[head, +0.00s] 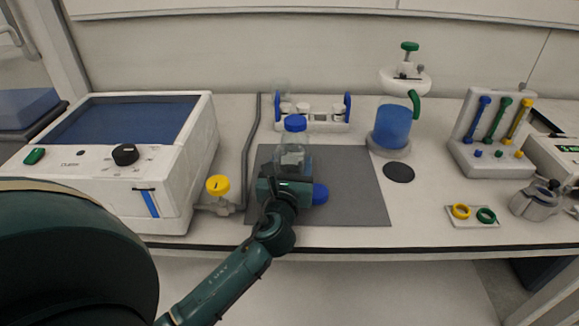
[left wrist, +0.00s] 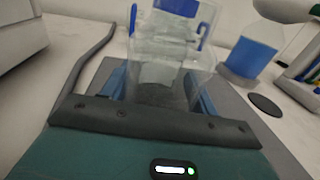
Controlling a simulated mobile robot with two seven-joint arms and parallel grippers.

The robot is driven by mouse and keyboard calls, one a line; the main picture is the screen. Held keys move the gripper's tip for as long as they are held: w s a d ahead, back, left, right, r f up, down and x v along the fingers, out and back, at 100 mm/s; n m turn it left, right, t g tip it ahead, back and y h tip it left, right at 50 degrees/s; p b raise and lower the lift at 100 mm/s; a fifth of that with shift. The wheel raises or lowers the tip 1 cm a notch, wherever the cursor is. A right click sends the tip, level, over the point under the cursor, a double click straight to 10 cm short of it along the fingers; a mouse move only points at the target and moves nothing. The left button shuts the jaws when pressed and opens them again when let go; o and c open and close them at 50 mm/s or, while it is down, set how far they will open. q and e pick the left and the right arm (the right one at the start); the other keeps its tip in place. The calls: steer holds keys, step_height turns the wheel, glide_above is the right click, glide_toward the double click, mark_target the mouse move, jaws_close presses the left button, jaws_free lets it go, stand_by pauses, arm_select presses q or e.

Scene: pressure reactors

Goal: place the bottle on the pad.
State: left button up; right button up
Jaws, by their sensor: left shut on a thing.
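The clear bottle with a blue cap (head: 294,124) is upright over the dark grey pad (head: 350,190). My left gripper (head: 288,180) is shut on the bottle's lower body. In the left wrist view the bottle (left wrist: 165,65) stands between the two blue fingers of my left gripper (left wrist: 160,95), and the grey pad (left wrist: 235,125) shows around it. The bottle's base is hidden by the gripper, so I cannot tell whether it touches the pad. My right gripper is not in view.
A white unit with a dial (head: 125,154) stands left, beside a yellow-capped valve (head: 218,186) and grey hose (head: 250,140). A white rack (head: 312,121) is behind the pad. A blue vessel (head: 392,127) and black disc (head: 398,172) are right. The pad's right part is clear.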

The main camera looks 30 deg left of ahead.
arm_select(q)
steer(key=shift+r, duration=0.25)
step_height(320, 180, up, 16)
steer(key=p, duration=0.6)
steer(key=shift+r+p, duration=0.2)
steer(key=shift+p, duration=0.2)
steer(key=shift+r, duration=0.55)
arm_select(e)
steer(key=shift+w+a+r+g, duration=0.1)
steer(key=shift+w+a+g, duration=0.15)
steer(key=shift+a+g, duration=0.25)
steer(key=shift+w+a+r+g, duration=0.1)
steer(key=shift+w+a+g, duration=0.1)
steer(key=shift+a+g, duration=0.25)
